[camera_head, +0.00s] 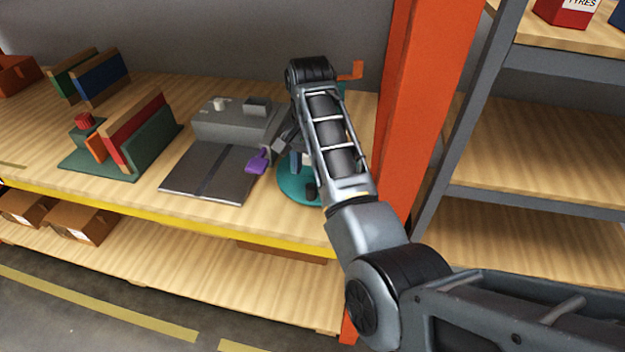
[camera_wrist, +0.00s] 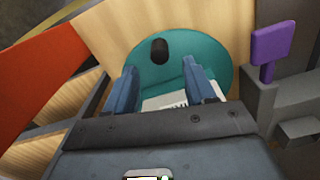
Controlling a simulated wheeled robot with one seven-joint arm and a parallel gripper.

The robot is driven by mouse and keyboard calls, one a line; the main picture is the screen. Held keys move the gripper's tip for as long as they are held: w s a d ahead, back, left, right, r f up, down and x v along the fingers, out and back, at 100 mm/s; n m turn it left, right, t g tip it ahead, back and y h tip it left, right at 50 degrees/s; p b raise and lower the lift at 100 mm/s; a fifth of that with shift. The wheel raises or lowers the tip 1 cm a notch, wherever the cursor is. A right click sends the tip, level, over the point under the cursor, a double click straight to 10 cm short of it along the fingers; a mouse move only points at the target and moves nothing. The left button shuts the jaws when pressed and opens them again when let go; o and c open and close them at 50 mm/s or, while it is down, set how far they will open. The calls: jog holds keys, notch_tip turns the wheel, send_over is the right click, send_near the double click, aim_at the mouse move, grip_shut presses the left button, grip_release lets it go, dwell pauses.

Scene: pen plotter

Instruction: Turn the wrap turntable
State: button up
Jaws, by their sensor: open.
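The wrap turntable is a round teal disc (camera_head: 293,192) at the right end of the shelf, partly hidden by my arm in the head view. It also shows in the wrist view (camera_wrist: 210,52). A short dark knob (camera_wrist: 158,51) stands near its rim and shows at the front in the head view (camera_head: 311,191). My gripper (camera_wrist: 158,76) is open over the disc, its two blue-grey fingers apart with the knob beyond them, roughly between their lines. A white piece with dark marks (camera_wrist: 165,102) shows between the fingers; I cannot tell whether they touch it.
A purple paddle (camera_head: 257,161) sits left of the disc, attached to or beside the grey machine (camera_head: 230,122) with a dark flat bed (camera_head: 208,175). An orange post (camera_head: 405,100) rises close on the right.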

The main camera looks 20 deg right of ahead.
aim_at(311, 186)
notch_tip(311, 186, down, 7)
jog(key=shift+r+p, duration=0.1)
jog(key=shift+p, duration=0.3)
grip_shut()
dwell(0.5)
